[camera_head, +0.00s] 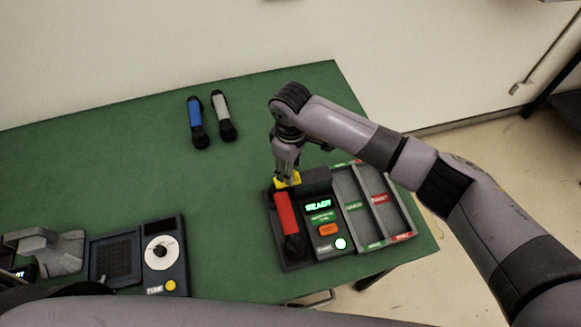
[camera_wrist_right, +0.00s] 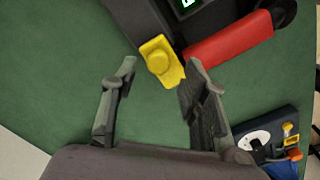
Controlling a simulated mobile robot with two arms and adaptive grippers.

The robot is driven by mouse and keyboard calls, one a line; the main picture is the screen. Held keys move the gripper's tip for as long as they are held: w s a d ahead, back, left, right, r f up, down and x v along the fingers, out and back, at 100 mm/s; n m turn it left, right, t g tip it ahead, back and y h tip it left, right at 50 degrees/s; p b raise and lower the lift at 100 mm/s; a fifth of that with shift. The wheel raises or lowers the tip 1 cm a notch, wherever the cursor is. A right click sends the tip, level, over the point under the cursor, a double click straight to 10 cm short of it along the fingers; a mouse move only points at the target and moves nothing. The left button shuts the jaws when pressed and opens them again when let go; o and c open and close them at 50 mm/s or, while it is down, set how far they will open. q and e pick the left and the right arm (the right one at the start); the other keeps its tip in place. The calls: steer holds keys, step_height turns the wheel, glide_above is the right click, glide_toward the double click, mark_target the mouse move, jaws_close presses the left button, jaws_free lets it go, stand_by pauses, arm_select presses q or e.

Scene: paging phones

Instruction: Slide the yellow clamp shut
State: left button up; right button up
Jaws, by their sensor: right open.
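The yellow clamp (camera_head: 287,181) sits at the back end of the red handset on the dark phone base. In the right wrist view the clamp (camera_wrist_right: 161,61) shows a round knob on a flat yellow plate, beside the end of the red handset (camera_wrist_right: 229,42). My right gripper (camera_head: 286,167) is just behind the clamp in the head view. In the right wrist view my right gripper (camera_wrist_right: 159,82) is open, with the clamp between and just beyond its fingertips. Whether a finger touches it I cannot tell. My left gripper is not clearly visible.
The phone base (camera_head: 294,265) has a lit READY screen and an orange button. A divided tray (camera_head: 362,209) adjoins its right side. A blue handset (camera_head: 195,120) and a grey handset (camera_head: 222,115) lie at the back. A tuner box (camera_head: 182,235) stands left. The table's middle is clear.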

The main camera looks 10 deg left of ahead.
step_height(320, 180, up, 11)
stand_by(0.3)
steer(key=shift+s, duration=0.1)
stand_by(0.4)
